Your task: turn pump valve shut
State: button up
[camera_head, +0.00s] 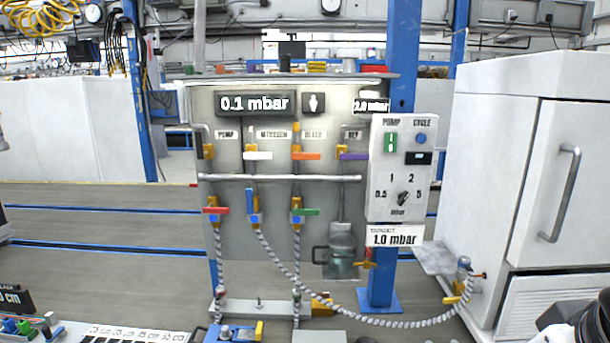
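The pump valve (207,152) is at the left of the upper row on the grey panel (235,230), beside the PUMP label (227,134). Its dark handle looks upright, at the left of a yellow body. To its right are valves with a white handle (258,156), an orange handle (306,156) and a purple handle (354,156), all lying level. A white and black rounded part at the bottom right corner looks like my arm. My gripper's fingers do not show, and nothing touches the pump valve.
A level rail (280,178) crosses below the upper valves. Lower valves have red (215,210), blue (249,201) and green (305,211) handles. The display (254,104) reads 0.1 mbar; the target sign (395,236) reads 1.0 mbar. A white cabinet (500,170) stands right.

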aim_at(201, 154)
jog(key=i+j, duration=0.3)
jog(key=j, duration=0.15)
jog(key=i+j+u, duration=0.1)
jog(key=i+j, duration=0.15)
jog(key=j, duration=0.15)
jog(key=i+j, duration=0.3)
jog(key=j+u, duration=0.05)
jog(key=j, duration=0.1)
